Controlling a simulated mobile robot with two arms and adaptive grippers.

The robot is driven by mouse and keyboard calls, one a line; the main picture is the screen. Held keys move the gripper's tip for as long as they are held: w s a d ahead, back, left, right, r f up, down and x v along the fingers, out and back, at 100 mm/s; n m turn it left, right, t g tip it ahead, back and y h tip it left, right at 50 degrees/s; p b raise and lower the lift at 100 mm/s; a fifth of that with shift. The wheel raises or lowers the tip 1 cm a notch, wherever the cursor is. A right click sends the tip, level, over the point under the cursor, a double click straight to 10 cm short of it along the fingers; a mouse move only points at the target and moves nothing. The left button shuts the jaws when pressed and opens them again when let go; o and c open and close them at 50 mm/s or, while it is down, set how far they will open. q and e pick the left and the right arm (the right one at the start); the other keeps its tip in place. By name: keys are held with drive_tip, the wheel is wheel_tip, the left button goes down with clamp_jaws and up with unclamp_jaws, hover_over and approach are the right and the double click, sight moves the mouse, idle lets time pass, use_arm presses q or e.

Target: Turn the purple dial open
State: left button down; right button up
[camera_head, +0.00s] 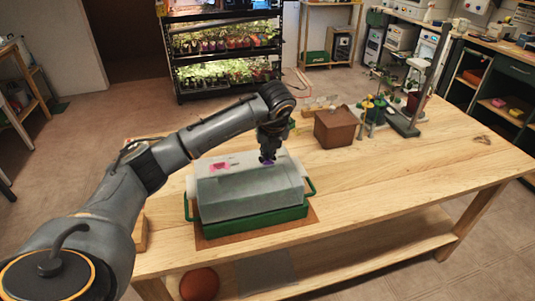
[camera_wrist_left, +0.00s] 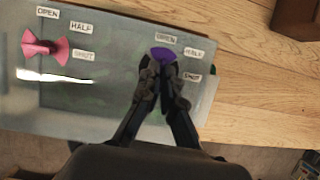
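The purple dial (camera_wrist_left: 163,53) sits on the right part of a translucent lid (camera_wrist_left: 110,85), by labels reading OPEN, HALF and SHUT. In the head view only a sliver of the purple dial (camera_head: 268,162) shows below my left gripper (camera_head: 267,156). In the left wrist view the fingers of my left gripper (camera_wrist_left: 161,70) come close together at the dial and appear shut on it. They hide its lower part, so its pointing direction is hard to read. My right gripper is not in view.
A pink dial (camera_wrist_left: 45,47) with its own labels sits on the lid's left part. The lid rests on a green tray (camera_head: 255,222) on the wooden table (camera_head: 400,185). A brown box (camera_head: 336,128) and small pots stand behind.

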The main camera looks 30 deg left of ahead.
use_arm(q)
drive_tip(key=shift+n, duration=0.3)
idle(0.4)
drive_tip(key=c, duration=1.5)
unclamp_jaws()
drive_tip(key=shift+c, duration=0.2)
drive_tip(key=v, duration=1.2)
drive_tip(key=shift+w+d+f, duration=0.1)
drive_tip(key=shift+d, duration=0.1)
